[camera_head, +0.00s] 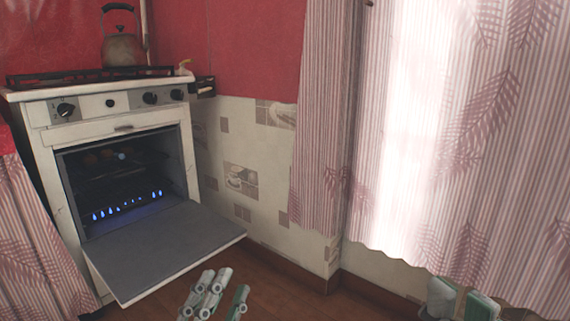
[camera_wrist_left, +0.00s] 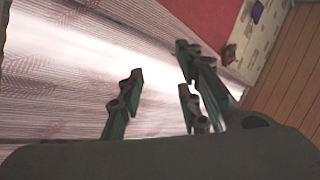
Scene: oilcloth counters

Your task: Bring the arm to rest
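My left gripper (camera_head: 213,291) shows at the bottom of the head view, in front of the open oven door and apart from it. Part of my right gripper (camera_head: 460,302) shows at the bottom right edge of the head view, below the curtain. Most of it is cut off, and I cannot tell whether it is open or shut.
A white stove (camera_head: 85,135) stands at the left with blue flames inside. Its oven door (camera_head: 170,248) hangs open into the room. A kettle (camera_head: 122,48) stands on top. Striped curtains (camera_head: 325,130) hang at the right. Wooden floor (camera_head: 275,285) shows between stove and wall.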

